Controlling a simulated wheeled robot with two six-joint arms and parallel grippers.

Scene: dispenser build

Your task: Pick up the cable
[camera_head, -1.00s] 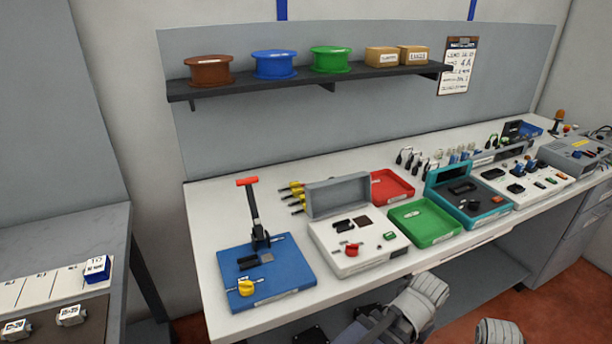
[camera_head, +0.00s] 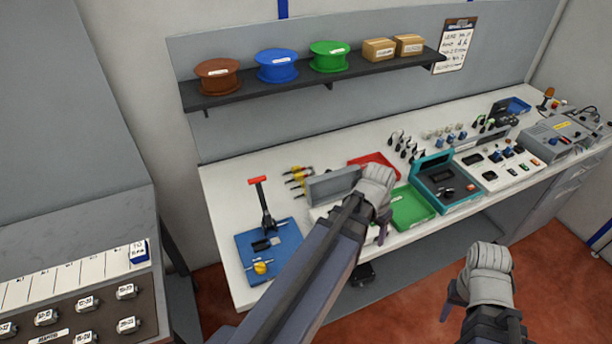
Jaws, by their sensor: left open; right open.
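Several small black looped pieces that look like cables (camera_head: 401,148) stand in a row at the back of the white bench, right of the middle; they are too small to tell for sure. My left gripper (camera_head: 383,230) is over the front of the bench, by the green tray, in front of and apart from that row. Its fingers are mostly hidden behind my wrist, and it appears open and empty. My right gripper (camera_head: 449,302) hangs in front of the bench at lower right, open, with nothing seen in it.
My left arm hides most of the white box with the grey lid (camera_head: 331,186). A blue fixture with a red-handled lever (camera_head: 262,246) stands at left. A green tray (camera_head: 411,212), red tray (camera_head: 366,160) and teal case (camera_head: 446,190) crowd the bench. A shelf (camera_head: 300,88) hangs above.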

